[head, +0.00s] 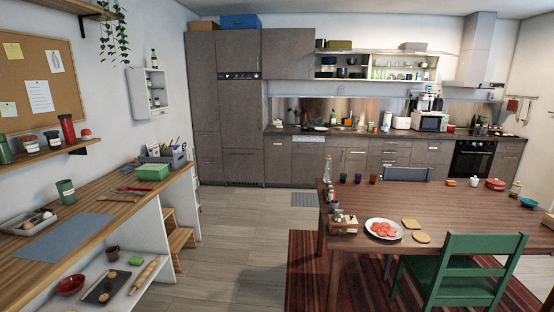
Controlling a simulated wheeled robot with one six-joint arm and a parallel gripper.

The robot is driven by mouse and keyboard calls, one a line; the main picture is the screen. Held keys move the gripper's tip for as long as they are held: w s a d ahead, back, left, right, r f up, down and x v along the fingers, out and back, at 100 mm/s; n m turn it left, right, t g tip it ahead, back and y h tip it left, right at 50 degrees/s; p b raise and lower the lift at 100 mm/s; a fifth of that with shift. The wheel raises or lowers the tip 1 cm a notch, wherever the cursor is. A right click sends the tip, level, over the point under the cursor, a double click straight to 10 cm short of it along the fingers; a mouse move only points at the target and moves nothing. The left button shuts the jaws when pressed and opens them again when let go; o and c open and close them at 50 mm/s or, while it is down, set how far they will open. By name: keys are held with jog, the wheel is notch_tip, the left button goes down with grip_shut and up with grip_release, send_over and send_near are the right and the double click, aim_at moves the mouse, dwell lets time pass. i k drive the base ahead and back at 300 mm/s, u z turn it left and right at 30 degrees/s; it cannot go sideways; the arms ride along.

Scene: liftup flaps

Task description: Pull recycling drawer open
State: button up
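The row of grey-brown base cabinets (345,160) runs along the far wall under the dark countertop. It has several drawers and doors with pale handles, and all fronts look shut. I cannot tell from this distance which front is the recycling drawer. A dishwasher-like front with a light strip (308,139) stands left of the middle. Several stacked drawers (389,152) sit left of the black oven (473,159). The dining table hides the lower right fronts. My gripper is not in view.
A wooden dining table (470,205) with a plate (384,229) and a green chair (465,272) fills the right. A wooden counter (95,226) and small step stool (180,238) stand left.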

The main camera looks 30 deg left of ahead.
aim_at(278, 148)
jog(key=u, duration=1.4)
jog(key=i, duration=9.2)
jog(key=z, duration=1.4)
